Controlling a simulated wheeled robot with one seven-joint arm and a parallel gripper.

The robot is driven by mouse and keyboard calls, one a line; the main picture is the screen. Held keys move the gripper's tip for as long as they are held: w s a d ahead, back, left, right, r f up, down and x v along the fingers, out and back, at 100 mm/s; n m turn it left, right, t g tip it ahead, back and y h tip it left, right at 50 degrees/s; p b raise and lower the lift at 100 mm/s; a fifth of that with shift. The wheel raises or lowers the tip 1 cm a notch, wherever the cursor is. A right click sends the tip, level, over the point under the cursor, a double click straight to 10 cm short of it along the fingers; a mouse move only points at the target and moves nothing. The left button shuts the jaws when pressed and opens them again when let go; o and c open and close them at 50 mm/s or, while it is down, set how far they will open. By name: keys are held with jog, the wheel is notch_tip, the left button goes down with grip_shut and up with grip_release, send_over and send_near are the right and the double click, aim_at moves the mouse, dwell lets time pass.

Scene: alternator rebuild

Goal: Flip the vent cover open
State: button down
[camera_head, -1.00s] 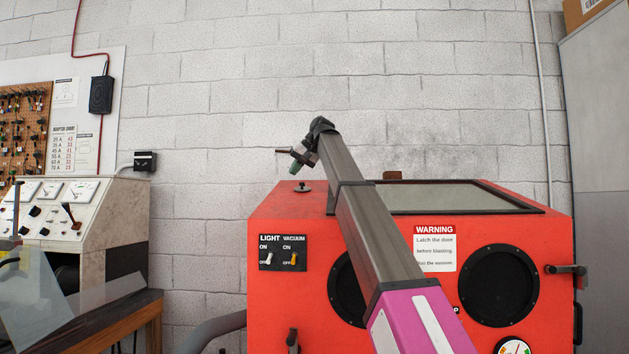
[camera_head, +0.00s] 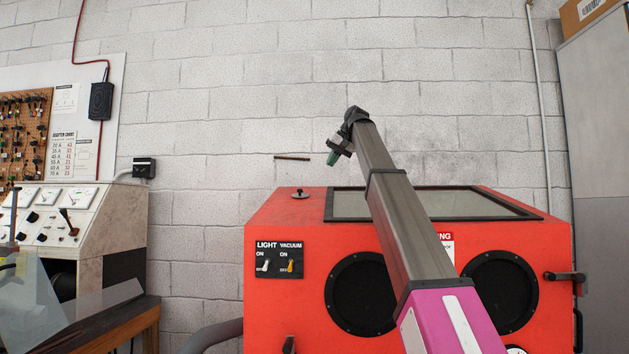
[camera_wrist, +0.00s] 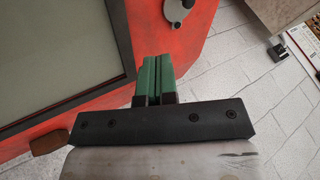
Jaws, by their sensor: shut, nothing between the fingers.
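A small round disc with a dark knob (camera_head: 300,193) lies flat on the left part of the red cabinet's top; it may be the vent cover, but I see no hinge. It also shows as a grey disc with a dark knob (camera_wrist: 175,10) at the top edge of the wrist view, partly cut off. My gripper (camera_head: 333,158) is above the cabinet, to the right of the disc and apart from it. In the wrist view its green fingers (camera_wrist: 155,62) are together and empty.
The red cabinet (camera_head: 285,226) has a framed window (camera_wrist: 55,50) on top, black round ports and a side latch (camera_head: 565,277). A brown piece (camera_wrist: 48,140) sits at its edge. A meter console (camera_head: 45,215) stands left.

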send_near(302, 195)
jog(key=f, duration=0.1)
jog(key=w+f, duration=0.1)
jog(key=d+f, duration=0.1)
jog(key=shift+w+f, duration=0.2)
jog(key=shift+w, duration=0.1)
jog(key=shift+a+f, duration=0.25)
jog(key=shift+a, duration=0.9)
jog(key=shift+s+a+f, duration=0.1)
jog(key=shift+a+f, duration=0.1)
jog(key=shift+a, duration=0.55)
